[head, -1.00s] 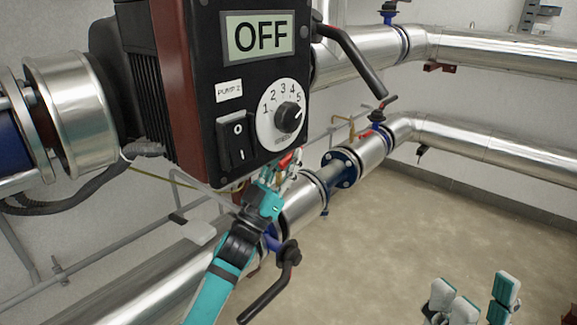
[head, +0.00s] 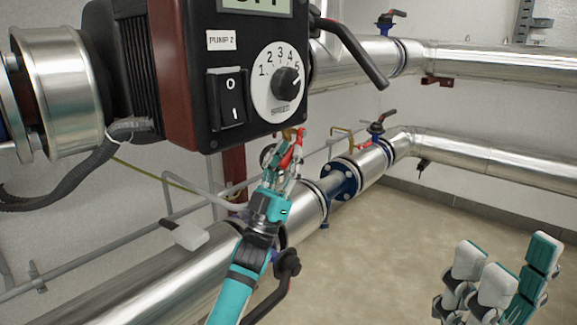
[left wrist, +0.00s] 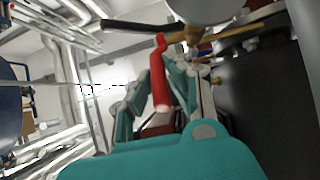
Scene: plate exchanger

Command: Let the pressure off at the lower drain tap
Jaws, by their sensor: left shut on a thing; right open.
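The drain tap's red lever (head: 291,151) shows just below the pump's control box, with a brass part (head: 291,133) at its upper end. My left gripper (head: 284,163) is shut on this red lever. In the left wrist view the red lever (left wrist: 159,82) stands between the two teal fingers (left wrist: 155,100), with brass (left wrist: 176,37) behind its top end. The tap body is mostly hidden by the gripper and the control box. My right gripper (head: 500,268) is open and empty at the lower right, away from the pipes.
The pump control box (head: 232,120) with a speed dial (head: 279,87) hangs directly above my left gripper. Black-handled valve levers (head: 352,52) sit on the pipes nearby. A thin pipe (head: 185,184) runs behind. The floor at the right (head: 400,230) is clear.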

